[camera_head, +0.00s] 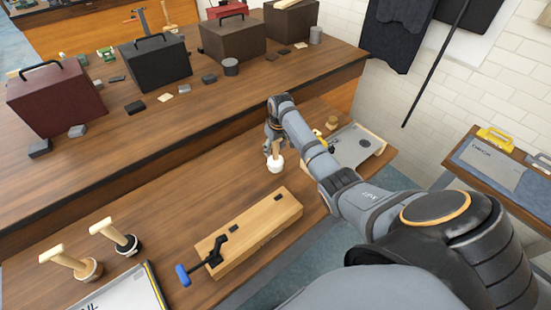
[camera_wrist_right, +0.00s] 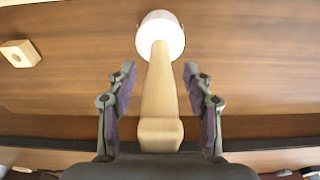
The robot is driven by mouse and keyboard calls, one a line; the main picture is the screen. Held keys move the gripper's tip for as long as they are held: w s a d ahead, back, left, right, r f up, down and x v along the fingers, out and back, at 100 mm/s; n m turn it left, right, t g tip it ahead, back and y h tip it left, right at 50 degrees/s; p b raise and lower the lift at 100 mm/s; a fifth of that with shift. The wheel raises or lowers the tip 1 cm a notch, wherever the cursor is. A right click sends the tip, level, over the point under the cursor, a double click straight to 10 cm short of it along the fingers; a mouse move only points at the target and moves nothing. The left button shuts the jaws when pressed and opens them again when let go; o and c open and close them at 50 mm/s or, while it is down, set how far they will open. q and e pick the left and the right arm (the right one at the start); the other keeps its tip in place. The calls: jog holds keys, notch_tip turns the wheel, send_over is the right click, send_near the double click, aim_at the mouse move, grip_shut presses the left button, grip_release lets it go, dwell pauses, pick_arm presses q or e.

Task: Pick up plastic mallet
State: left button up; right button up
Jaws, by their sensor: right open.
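The plastic mallet (camera_head: 276,163), with a white head and a pale wooden handle, stands head down on the wooden bench with its handle up. In the right wrist view the white head (camera_wrist_right: 160,34) is at the top, and the handle runs down between the fingers. My right gripper (camera_head: 274,136) is at the handle in the head view. In the right wrist view my right gripper (camera_wrist_right: 158,74) is open, one finger on each side of the handle with visible gaps. My left gripper does not show.
A wooden block (camera_head: 262,228) with a blue-handled clamp (camera_head: 201,263) lies in front of the mallet. Two other mallets (camera_head: 70,262) (camera_head: 116,236) stand at the front left. A grey tray (camera_head: 352,147) lies right of my gripper. Toolboxes (camera_head: 155,64) line the raised back surface.

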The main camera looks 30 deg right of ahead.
jog(key=shift+r, duration=0.1)
jog(key=c, duration=1)
grip_shut()
